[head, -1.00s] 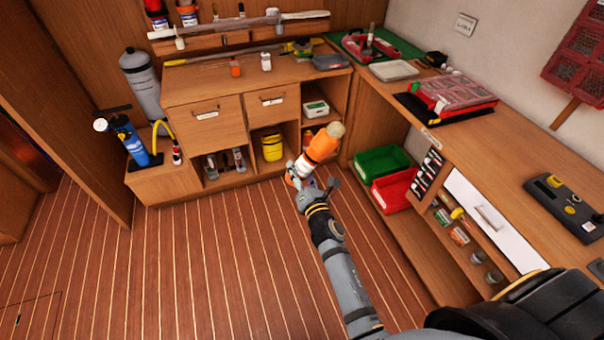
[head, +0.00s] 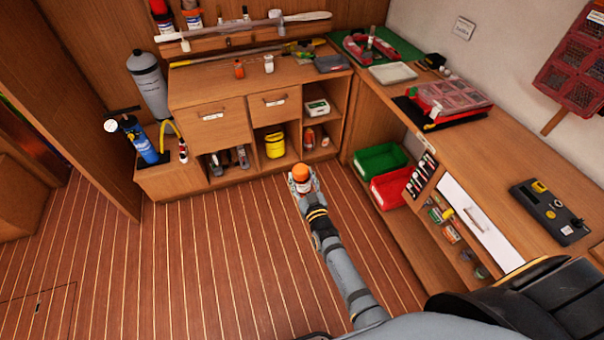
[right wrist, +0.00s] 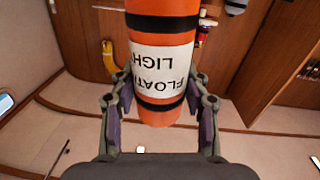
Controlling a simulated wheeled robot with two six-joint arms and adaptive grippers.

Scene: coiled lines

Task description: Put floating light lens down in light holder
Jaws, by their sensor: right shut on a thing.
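The floating light (head: 300,173) is an orange cylinder with a white label; in the right wrist view (right wrist: 164,60) black bands and upside-down lettering show. My right gripper (head: 303,188) is shut around it, one finger on each side of the label. It is held out over the floor, in front of the low cabinet. In the head view its orange end faces up towards the camera, and its pale end does not show. I cannot make out the light holder for certain in either view. My left gripper is not in view.
The wooden cabinet (head: 212,127) with drawers and open shelves stands behind the light. A green bin (head: 378,158) and a red bin (head: 389,188) sit under the right-hand bench (head: 480,140). A blue pump (head: 140,143) stands at the left. The striped floor (head: 190,260) is clear.

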